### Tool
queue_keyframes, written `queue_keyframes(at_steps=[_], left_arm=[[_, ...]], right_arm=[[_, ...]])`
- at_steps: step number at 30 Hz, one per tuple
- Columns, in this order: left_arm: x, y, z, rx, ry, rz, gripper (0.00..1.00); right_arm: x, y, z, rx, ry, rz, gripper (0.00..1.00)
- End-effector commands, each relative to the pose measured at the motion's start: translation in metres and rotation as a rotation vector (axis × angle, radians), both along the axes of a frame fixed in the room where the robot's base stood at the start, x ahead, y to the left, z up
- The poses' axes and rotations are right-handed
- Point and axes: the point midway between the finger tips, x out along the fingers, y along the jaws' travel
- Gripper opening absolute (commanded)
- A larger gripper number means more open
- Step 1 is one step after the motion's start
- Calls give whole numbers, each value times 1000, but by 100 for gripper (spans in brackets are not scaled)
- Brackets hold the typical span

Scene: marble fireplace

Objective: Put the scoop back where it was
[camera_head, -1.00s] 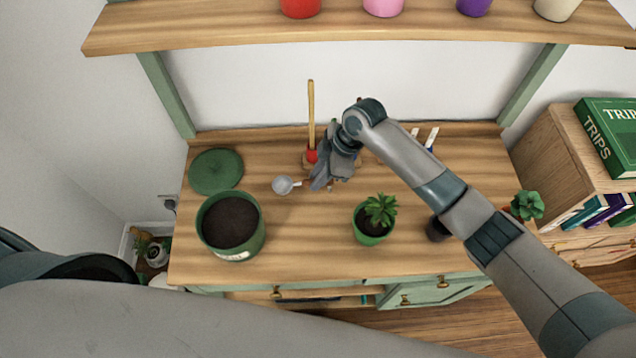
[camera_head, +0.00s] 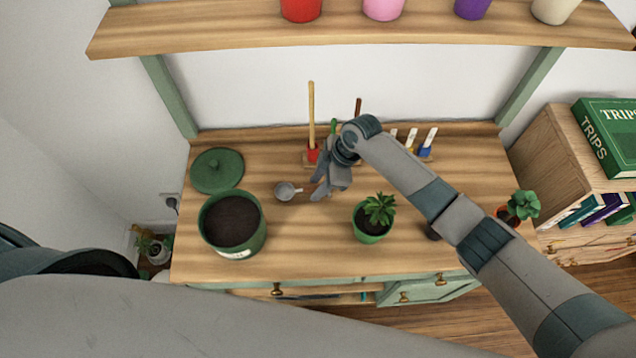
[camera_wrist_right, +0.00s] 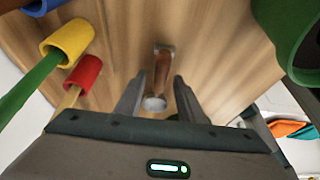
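The scoop (camera_head: 286,191) is small, with a grey metal bowl and a brown handle. It appears to lie on the wooden worktop (camera_head: 300,250), right of the large soil-filled green pot (camera_head: 231,222). My right gripper (camera_head: 317,188) is low over the worktop at the handle end of the scoop, fingers apart. In the right wrist view the brown scoop handle (camera_wrist_right: 162,70) shows between the open fingers (camera_wrist_right: 158,95), with clear gaps on both sides. Whether the scoop touches the worktop everywhere is hard to tell. My left gripper is not in view.
Behind my right gripper is a tool rack with a red socket (camera_head: 313,155) and upright handles. Colour-marked tools (camera_head: 427,143) stand to its right. A potted plant (camera_head: 371,222) is in front, a green lid (camera_head: 217,171) at left. A shelf (camera_head: 340,32) is above.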

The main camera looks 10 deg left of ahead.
Motion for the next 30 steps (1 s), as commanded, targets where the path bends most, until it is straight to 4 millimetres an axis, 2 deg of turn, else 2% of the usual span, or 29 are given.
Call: queue_keyframes(at_steps=[10, 17, 30], left_arm=[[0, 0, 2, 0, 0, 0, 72], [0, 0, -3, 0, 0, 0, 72], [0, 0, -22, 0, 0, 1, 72]], right_arm=[[0, 0, 2, 0, 0, 0, 34], [2, -5, 14, 1, -1, -1, 34], [10, -33, 81, 0, -3, 0, 34]])
